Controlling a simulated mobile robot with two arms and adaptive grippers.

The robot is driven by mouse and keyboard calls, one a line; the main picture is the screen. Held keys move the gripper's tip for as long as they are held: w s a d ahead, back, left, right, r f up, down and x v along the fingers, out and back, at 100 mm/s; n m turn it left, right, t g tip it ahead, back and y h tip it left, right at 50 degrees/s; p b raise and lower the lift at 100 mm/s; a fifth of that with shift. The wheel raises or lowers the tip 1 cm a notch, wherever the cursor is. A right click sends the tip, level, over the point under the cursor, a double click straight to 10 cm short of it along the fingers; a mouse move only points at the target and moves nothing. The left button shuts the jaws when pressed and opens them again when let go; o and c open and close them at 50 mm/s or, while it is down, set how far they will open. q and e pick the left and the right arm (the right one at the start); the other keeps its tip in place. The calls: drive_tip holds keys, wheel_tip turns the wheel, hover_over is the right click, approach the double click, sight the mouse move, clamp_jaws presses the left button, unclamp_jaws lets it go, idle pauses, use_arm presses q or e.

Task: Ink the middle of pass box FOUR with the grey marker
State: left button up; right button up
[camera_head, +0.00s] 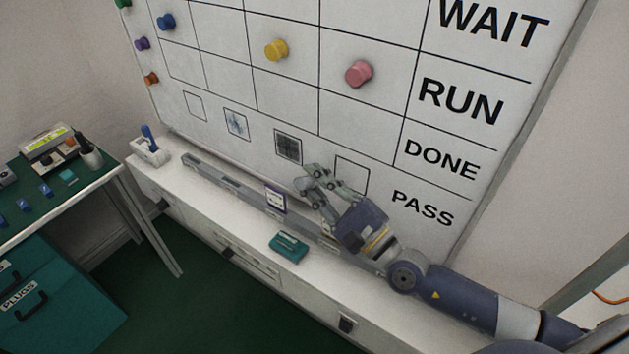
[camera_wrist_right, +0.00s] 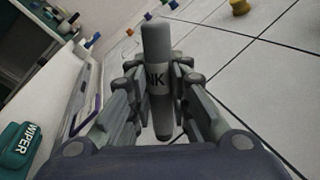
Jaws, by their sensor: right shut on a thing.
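My right gripper (camera_head: 314,180) is in front of the board's bottom row. In the wrist view my right gripper (camera_wrist_right: 161,80) is shut on the grey marker (camera_wrist_right: 157,42), which has a white label with dark letters, "NK" readable. The marker is not distinct in the head view. The pass row has small outlined boxes. The rightmost box (camera_head: 354,164) is partly hidden behind my gripper, and its visible part is white. The box left of it (camera_head: 288,146) is filled dark, another (camera_head: 236,123) has blue-grey strokes, and the leftmost (camera_head: 194,106) is blank. My left gripper is out of view.
A long grey tray (camera_head: 232,186) runs below the board (camera_head: 375,115), with a small framed card (camera_head: 275,198) at it. A teal wiper (camera_head: 288,247) lies on the white ledge (camera_head: 255,235). Coloured magnets sit higher on the board. A green-topped table (camera_head: 75,190) stands left.

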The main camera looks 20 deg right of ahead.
drive_tip(key=shift+w+d+b, duration=0.3)
drive_tip(key=shift+d+b, duration=0.05)
idle(0.3)
drive_tip(key=shift+w+d, duration=0.2)
drive_tip(key=shift+d, duration=0.05)
